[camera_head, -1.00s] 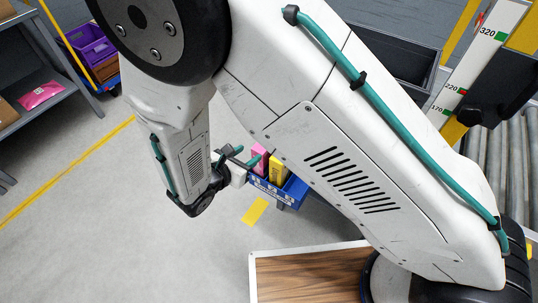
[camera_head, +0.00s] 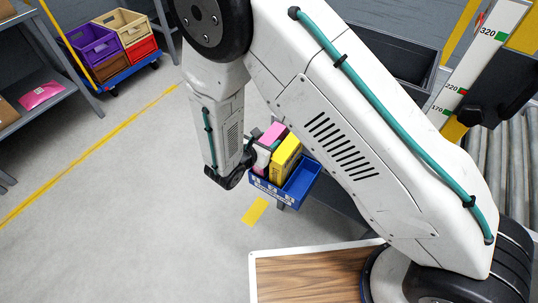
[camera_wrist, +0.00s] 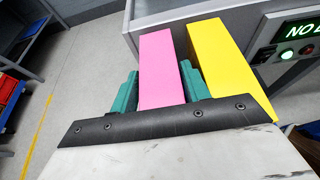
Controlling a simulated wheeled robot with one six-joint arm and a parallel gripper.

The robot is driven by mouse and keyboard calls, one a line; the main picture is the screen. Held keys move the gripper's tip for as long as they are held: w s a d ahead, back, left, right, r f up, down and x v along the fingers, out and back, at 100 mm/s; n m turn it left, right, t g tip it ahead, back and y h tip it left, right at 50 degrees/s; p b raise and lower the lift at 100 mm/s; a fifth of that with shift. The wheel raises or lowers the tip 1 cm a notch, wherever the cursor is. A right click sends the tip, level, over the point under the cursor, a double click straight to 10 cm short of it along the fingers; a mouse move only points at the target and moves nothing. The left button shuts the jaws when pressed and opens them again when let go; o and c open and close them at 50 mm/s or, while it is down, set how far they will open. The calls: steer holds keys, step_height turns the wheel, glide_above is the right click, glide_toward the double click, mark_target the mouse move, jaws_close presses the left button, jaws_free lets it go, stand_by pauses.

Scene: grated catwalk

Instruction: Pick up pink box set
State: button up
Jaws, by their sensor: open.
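The pink box (camera_head: 272,133) stands upright beside a yellow box (camera_head: 285,154) in a blue bin (camera_head: 301,186), right of my forearm in the head view. In the wrist view the pink box (camera_wrist: 160,62) lies between the two teal fingers of my gripper (camera_wrist: 158,70), one on each side. The gripper is open around it. The yellow box (camera_wrist: 225,62) is close beyond the right finger. Whether the fingers touch the pink box cannot be told. In the head view my gripper is mostly hidden by the wrist and boxes.
A grey shelf (camera_head: 45,75) with a pink packet (camera_head: 41,95) stands at the left. Purple (camera_head: 93,42), tan (camera_head: 126,26) and red crates sit on a blue cart behind. A lit panel (camera_wrist: 290,45) is right of the boxes. The grey floor at the left is clear.

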jaws_close()
steer(key=shift+r, duration=0.1)
